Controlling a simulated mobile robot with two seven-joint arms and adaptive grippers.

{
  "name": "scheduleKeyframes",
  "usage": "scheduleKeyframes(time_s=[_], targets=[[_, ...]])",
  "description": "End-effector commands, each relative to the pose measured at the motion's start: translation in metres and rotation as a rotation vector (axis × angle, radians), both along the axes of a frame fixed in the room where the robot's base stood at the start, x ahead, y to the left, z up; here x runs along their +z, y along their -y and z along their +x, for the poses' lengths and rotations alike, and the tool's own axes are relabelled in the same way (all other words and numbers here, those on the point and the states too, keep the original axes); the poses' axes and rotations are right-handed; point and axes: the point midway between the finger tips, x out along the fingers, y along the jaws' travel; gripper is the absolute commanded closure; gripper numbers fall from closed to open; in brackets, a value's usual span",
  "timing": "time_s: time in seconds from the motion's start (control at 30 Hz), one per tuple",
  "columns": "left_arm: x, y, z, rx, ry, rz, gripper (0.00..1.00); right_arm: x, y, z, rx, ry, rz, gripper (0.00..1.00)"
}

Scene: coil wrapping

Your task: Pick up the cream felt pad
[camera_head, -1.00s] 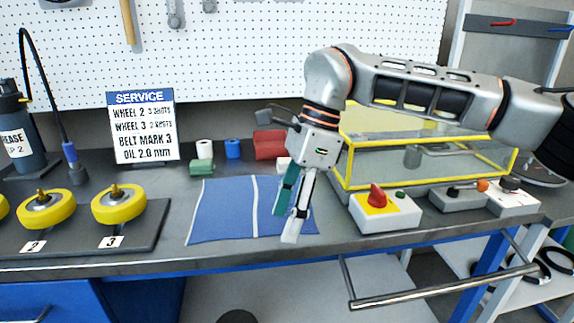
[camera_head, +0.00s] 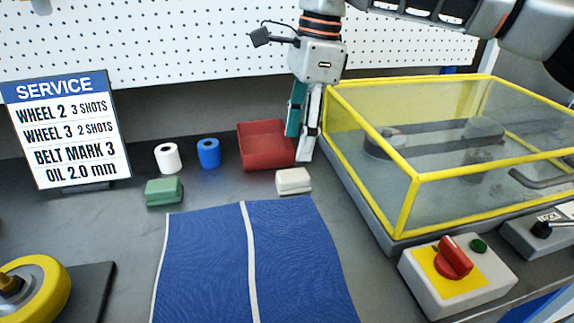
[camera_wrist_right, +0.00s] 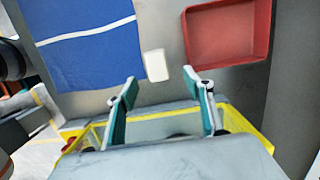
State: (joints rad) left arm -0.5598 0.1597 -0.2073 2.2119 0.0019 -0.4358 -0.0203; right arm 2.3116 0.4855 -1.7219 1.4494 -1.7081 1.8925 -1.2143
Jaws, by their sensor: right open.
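The cream felt pad (camera_head: 294,181) is a small off-white block lying on the dark bench, just behind the blue cloth and in front of the red tray. It also shows in the right wrist view (camera_wrist_right: 157,65), between the cloth and the tray. My right gripper (camera_head: 303,148) points down beside the tray's right side, behind and slightly right of the pad. In the right wrist view its two fingers (camera_wrist_right: 162,86) are apart, with nothing between them, and the pad lies beyond the fingertips. My left gripper is not in view.
A red tray (camera_head: 266,142) stands close behind the pad. A green block (camera_head: 164,191), a white roll (camera_head: 167,157) and a blue roll (camera_head: 208,153) stand to the left. The blue cloth (camera_head: 205,255) lies in front. A yellow-framed clear guard (camera_head: 410,180) stands close on the right.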

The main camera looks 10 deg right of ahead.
Motion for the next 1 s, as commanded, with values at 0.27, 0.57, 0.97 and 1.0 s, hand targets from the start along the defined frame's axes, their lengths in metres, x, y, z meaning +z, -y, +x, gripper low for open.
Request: scheduleKeyframes(time_s=[0.27, 0.57, 0.97, 1.0], targets=[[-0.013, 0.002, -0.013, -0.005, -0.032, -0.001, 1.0, -0.031, -0.003, 0.0, 0.002, -0.006, 0.0, 0.49], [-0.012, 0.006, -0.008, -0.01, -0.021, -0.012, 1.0, -0.073, -0.008, -0.004, 0.001, -0.009, 0.0, 0.49], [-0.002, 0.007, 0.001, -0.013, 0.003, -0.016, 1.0, -0.076, -0.009, -0.004, 0.0, -0.001, 0.001, 0.59], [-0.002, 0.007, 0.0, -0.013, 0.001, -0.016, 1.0, -0.076, -0.009, -0.004, 0.0, -0.001, 0.001, 0.69]])
